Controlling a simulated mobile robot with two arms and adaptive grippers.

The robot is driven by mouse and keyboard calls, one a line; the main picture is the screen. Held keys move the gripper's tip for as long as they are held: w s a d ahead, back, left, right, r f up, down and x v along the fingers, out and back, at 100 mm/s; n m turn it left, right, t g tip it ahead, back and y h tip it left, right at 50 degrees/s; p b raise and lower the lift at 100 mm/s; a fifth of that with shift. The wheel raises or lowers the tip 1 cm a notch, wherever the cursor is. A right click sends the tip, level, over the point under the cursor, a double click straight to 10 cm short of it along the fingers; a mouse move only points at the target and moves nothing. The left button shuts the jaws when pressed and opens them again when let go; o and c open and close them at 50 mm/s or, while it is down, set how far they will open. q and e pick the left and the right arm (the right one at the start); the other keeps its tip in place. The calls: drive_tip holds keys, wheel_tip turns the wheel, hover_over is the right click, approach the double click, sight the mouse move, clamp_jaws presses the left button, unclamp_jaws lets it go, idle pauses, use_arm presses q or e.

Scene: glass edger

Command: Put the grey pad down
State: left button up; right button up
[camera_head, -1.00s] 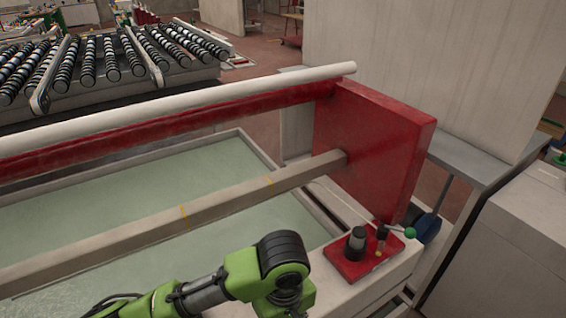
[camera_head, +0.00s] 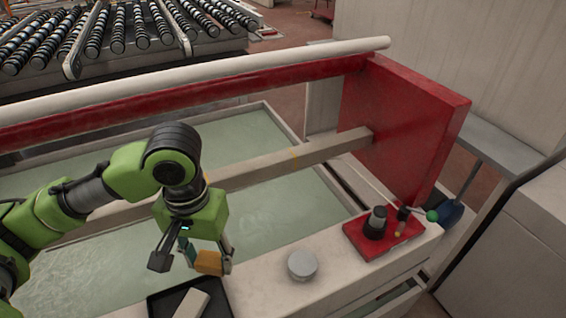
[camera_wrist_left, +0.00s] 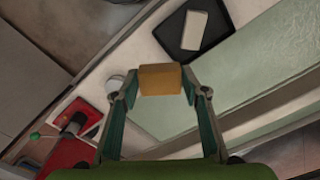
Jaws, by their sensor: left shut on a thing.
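My left gripper (camera_head: 208,258) is shut on an orange-yellow block (camera_head: 208,263) and holds it over the machine's near ledge. The block also shows between the fingertips in the left wrist view (camera_wrist_left: 160,79). A pale, greyish-white pad (camera_head: 192,304) lies in a black tray (camera_head: 158,300) at the bottom of the head view. In the left wrist view the pad (camera_wrist_left: 194,30) and the tray (camera_wrist_left: 171,42) are at the top, beyond the held block. No grey pad is in the left gripper. My right gripper is in neither view.
A round grey-white knob-like thing (camera_head: 302,265) stands on the pale ledge (camera_head: 330,288). A red control box (camera_head: 383,234) with levers is further right. Behind are a greenish water basin (camera_head: 275,205), a beam and a red end plate (camera_head: 405,125). Ledge between tray and round thing is bare.

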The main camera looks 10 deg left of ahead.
use_arm(q)
drive_tip(key=s+d+f+n+p, duration=0.2)
drive_tip(key=s+d+f+n, duration=0.1)
drive_tip(key=d+f, duration=0.25)
drive_tip(key=s+d+f+n+p, duration=0.1)
drive_tip(key=s+d+f+n, duration=0.25)
drive_tip(key=f, duration=0.25)
hover_over(257, 291)
drive_tip(key=f, duration=0.9)
drive_tip(key=shift+s+d+b, duration=0.2)
drive_tip(key=shift+s+b, duration=0.15)
drive_tip(key=shift+s, duration=0.05)
drive_tip(key=shift+w+a+f, duration=0.1)
drive_tip(key=shift+w+f, duration=0.25)
drive_tip(key=shift+f, duration=1.65)
drive_tip(key=shift+f, duration=0.1)
drive_tip(key=o, duration=0.8)
